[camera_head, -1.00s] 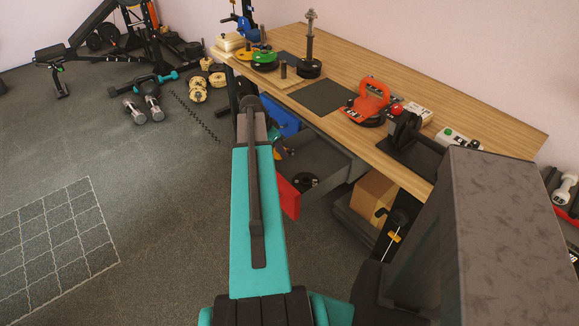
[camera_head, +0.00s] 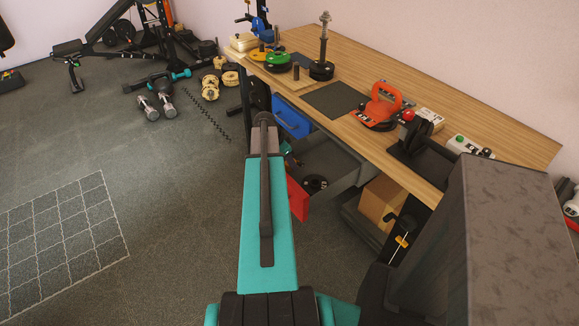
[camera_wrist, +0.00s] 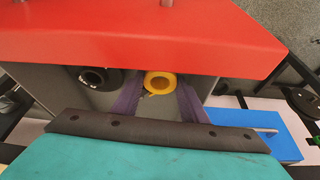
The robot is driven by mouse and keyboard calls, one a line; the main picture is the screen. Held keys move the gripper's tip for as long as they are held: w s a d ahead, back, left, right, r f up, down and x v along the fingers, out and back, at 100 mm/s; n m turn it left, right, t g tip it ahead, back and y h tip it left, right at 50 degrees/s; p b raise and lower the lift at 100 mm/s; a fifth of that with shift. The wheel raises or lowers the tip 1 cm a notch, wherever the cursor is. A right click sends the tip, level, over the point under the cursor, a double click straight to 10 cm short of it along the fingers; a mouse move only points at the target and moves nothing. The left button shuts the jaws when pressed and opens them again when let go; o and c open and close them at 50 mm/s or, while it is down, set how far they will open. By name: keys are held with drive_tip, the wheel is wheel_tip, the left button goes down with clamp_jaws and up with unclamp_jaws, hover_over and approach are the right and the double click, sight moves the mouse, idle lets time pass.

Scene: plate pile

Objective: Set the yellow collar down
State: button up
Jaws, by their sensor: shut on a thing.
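The yellow collar (camera_wrist: 150,81) is a small ring, seen in the wrist view between the two purple fingers of my gripper (camera_wrist: 160,94). The fingers are shut on it. It appears over or inside the open grey drawer with the red front (camera_wrist: 150,40); I cannot tell whether it touches the drawer floor. A black ring-shaped piece (camera_wrist: 94,78) lies in the drawer to its left. In the head view the red drawer front (camera_head: 297,196) and a black disc (camera_head: 315,184) inside show, while my arm hides the collar and most of the gripper.
A blue drawer front (camera_head: 290,119) is beside the open drawer. A cardboard box (camera_head: 378,203) sits below.

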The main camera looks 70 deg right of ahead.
sight(289, 173)
drive_tip(key=shift+f+p, duration=0.3)
drive_tip(key=shift+f, duration=1.25)
drive_tip(key=shift+f, duration=0.2)
drive_tip(key=o, duration=1.2)
drive_tip(key=shift+r, duration=0.2)
drive_tip(key=b+v, duration=0.2)
drive_tip(key=v, duration=1)
drive_tip(key=shift+r, duration=0.15)
